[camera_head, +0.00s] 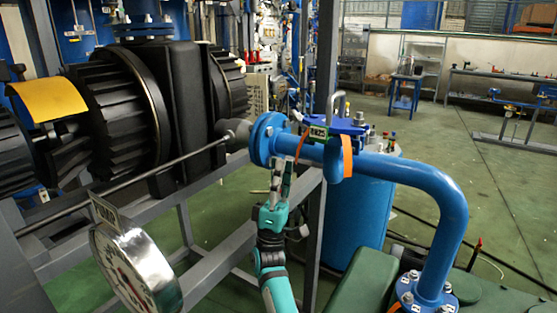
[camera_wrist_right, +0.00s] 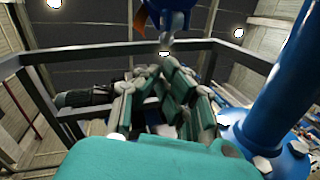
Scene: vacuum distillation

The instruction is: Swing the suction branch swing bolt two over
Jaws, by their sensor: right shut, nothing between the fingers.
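The blue suction pipe (camera_head: 380,165) runs from a round blue flange (camera_head: 262,140) across to the right and bends down to a bolted base flange. Small light bolt parts show on the flange's rim, but I cannot tell the single swing bolts apart. My right gripper (camera_head: 283,166) points up just below the pipe, right of the flange, its fingers shut and empty. I cannot tell whether it touches the pipe. In the right wrist view the fingers (camera_wrist_right: 165,75) come together, with blue pipework above them. My left gripper is not in view.
A blue clamp piece with a label plate (camera_head: 318,131) and an orange strap (camera_head: 347,156) sit on the pipe. A black ribbed machine (camera_head: 120,100) fills the left. A dial gauge (camera_head: 137,268) stands in front. A grey post (camera_head: 324,60) rises behind the pipe. Green floor (camera_head: 490,190) lies open at right.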

